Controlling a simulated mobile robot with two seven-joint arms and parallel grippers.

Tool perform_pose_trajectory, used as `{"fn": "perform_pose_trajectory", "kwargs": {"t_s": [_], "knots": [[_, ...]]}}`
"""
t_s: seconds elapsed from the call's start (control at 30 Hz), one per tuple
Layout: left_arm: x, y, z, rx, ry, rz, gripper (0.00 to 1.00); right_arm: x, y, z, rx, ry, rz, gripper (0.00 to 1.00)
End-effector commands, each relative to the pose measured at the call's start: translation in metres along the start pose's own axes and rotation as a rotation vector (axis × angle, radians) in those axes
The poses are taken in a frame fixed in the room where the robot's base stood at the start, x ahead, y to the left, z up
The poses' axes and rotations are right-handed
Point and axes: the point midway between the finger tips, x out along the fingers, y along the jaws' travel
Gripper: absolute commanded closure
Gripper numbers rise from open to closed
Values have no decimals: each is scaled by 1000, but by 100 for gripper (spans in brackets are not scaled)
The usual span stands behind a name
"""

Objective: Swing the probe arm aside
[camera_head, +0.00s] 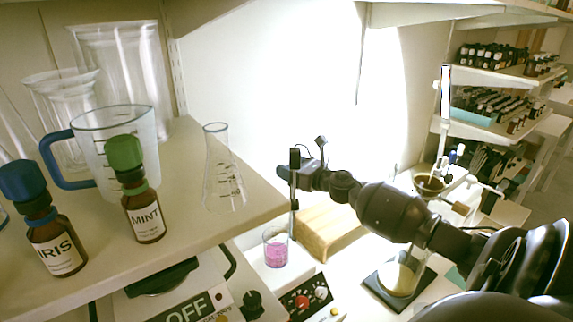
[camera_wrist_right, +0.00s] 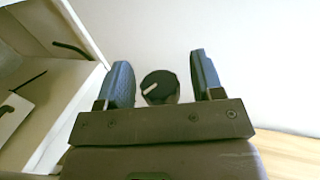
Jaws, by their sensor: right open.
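A thin upright rod (camera_head: 293,208) with a black head (camera_head: 295,158) stands behind the beaker of pink liquid (camera_head: 276,249) and looks like part of the probe arm. My right gripper (camera_head: 284,172) reaches in from the right, at the rod's upper end just below the black head. In the right wrist view my right gripper (camera_wrist_right: 163,82) is open. A dark round piece with a white mark (camera_wrist_right: 160,87) shows between its two fingers, with gaps visible on both sides. How it joins the rod is hidden. My left gripper is not in view.
A shelf at left holds an IRIS bottle (camera_head: 54,244), a MINT bottle (camera_head: 143,214), a measuring jug (camera_head: 128,125) and a flask (camera_head: 222,180) near its edge. Below are a wooden block (camera_head: 325,233) and a red-knobbed control panel (camera_head: 304,298). A dripper stand (camera_head: 370,282) is at right.

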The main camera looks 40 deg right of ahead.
Motion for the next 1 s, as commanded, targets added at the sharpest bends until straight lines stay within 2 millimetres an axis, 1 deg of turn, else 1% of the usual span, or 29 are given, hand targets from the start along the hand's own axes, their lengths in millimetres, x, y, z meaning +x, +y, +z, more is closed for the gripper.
{"fn": "perform_pose_trajectory", "kwargs": {"t_s": [0.1,0.2,0.5,0.9,1.0], "knots": [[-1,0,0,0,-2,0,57,9,0,0,1,0,1,39],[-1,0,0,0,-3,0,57,12,1,0,0,1,1,39],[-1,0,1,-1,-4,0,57,13,1,0,0,0,1,39],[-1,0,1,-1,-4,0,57,13,1,0,0,0,1,100],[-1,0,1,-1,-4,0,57,13,1,0,0,0,1,100]]}}
